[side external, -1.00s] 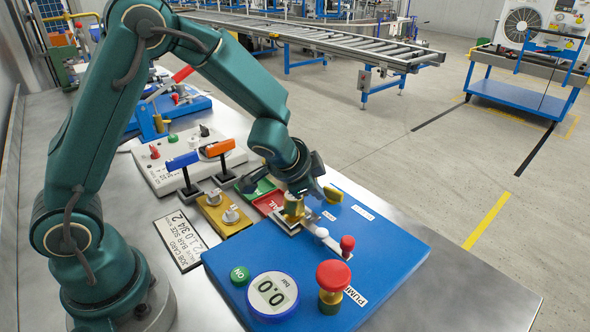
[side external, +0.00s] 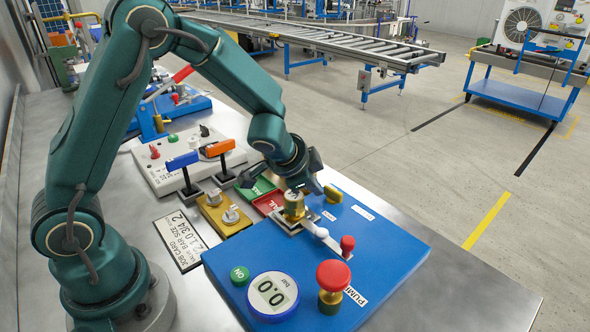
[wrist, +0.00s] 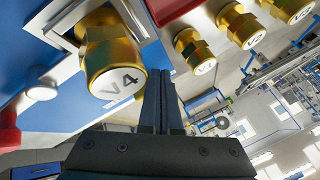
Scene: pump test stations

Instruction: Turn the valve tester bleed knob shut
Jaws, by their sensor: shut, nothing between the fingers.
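The valve tester is a blue panel (side external: 225,262) with a gauge reading 0.0 bar (side external: 272,294). A brass cap (side external: 293,206) stands on a metal mount with a silver lever (side external: 320,237). A yellow knob (side external: 333,194) sits farther back; I cannot tell which part is the bleed knob, as the small labels are unreadable. My gripper (side external: 312,186) is low over the panel, between the brass cap and yellow knob. In the wrist view its fingers (wrist: 160,98) are shut and empty, beside a brass cap marked V4 (wrist: 117,72). Contact is unclear.
A red mushroom button (side external: 333,274) and red-tipped post (side external: 347,245) rise from the panel's front right. A brass block with small knobs (side external: 212,203) and blue and orange levers (side external: 216,148) stand left. More brass caps (wrist: 194,48) show in the wrist view.

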